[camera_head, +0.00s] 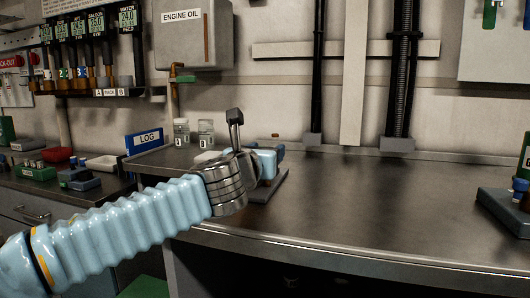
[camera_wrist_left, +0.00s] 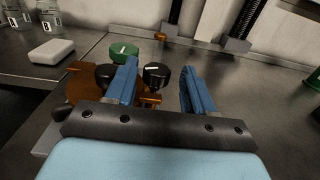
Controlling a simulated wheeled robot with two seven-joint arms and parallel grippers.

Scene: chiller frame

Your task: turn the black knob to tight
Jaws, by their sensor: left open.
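A black round knob (camera_wrist_left: 155,75) with a pale mark sits on a brass-coloured fitting (camera_wrist_left: 84,84) in the left wrist view. A second black knob (camera_wrist_left: 105,76) is beside it on the left, partly behind a finger. A green knob (camera_wrist_left: 123,50) with a white mark is behind them. My left gripper (camera_wrist_left: 160,66) is open, its blue fingers apart, with the first black knob showing between them, closer to the left finger. Contact cannot be told. In the head view my left gripper (camera_head: 268,162) hides most of the fitting. My right gripper is not in view.
Two lidded jars (camera_head: 205,133) and a white block (camera_wrist_left: 52,51) stand left of the fitting. A blue LOG binder (camera_head: 146,142) is farther left. Black vertical pipes (camera_head: 401,75) run up the back wall.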

